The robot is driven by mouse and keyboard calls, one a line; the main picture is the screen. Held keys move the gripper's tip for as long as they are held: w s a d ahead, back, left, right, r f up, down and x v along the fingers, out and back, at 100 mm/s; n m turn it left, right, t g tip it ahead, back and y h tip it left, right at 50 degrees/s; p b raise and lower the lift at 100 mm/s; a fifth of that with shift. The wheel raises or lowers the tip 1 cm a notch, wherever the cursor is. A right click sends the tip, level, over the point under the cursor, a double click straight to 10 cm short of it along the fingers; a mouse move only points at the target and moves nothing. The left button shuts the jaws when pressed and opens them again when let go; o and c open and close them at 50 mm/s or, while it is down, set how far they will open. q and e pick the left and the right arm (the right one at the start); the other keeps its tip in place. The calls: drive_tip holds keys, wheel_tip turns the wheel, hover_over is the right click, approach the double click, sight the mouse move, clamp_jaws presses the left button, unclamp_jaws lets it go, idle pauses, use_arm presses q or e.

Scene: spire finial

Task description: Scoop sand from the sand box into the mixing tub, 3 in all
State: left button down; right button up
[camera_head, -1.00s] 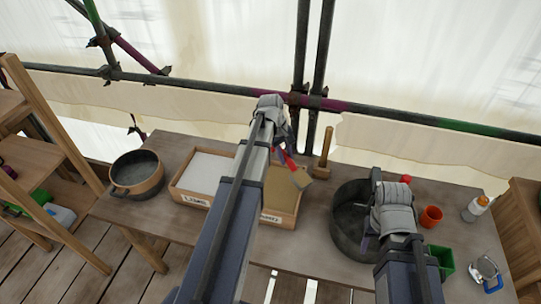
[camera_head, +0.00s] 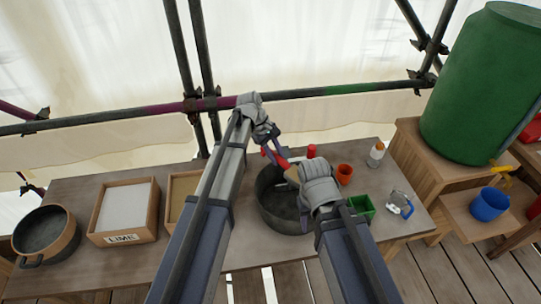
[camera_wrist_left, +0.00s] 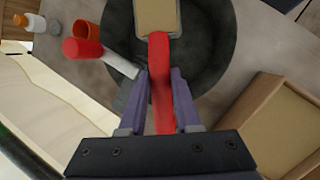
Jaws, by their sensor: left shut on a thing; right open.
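My left gripper (camera_head: 272,142) is shut on the red handle of a scoop (camera_wrist_left: 160,80). The scoop's pan (camera_wrist_left: 157,17) holds a flat tan layer that looks like sand. It is over the black round mixing tub (camera_wrist_left: 211,70), which also shows in the head view (camera_head: 268,205). The tub's visible inside is dark. The sand box (camera_head: 180,188), a wooden box with tan sand, is left of the tub, partly hidden by my left arm. It also shows in the left wrist view (camera_wrist_left: 262,112). My right gripper (camera_head: 304,215) is open at the tub's right side, its fingers mostly hidden.
A lime box (camera_head: 126,207) and a round pan (camera_head: 45,232) stand left. Behind and right of the tub are a red-handled tool (camera_wrist_left: 85,49), an orange cup (camera_head: 344,173), a bottle (camera_head: 376,154) and a green container (camera_head: 361,206). A scaffold rail (camera_head: 300,93) runs behind.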

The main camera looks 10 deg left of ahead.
use_arm(q)
drive_tip(key=s+m+t+h+b, duration=0.1)
drive_tip(key=m+t+h+b, duration=0.1)
drive_tip(key=b, duration=0.4)
drive_tip(key=s+a+f+m+t+h+b, duration=0.1)
drive_tip(key=t+h+b, duration=0.3)
drive_tip(key=b, duration=0.2)
drive_tip(key=s+a+f+m+t+h+b, duration=0.1)
drive_tip(key=m+t+h+b, duration=0.1)
drive_tip(key=b, duration=0.5)
drive_tip(key=shift+s+a+f+m+t+h, duration=0.2)
drive_tip(key=shift+a+m+t+h, duration=0.1)
drive_tip(key=shift+t+h, duration=0.35)
drive_tip(key=shift+r, duration=0.1)
drive_tip(key=shift+d, duration=0.1)
idle(0.4)
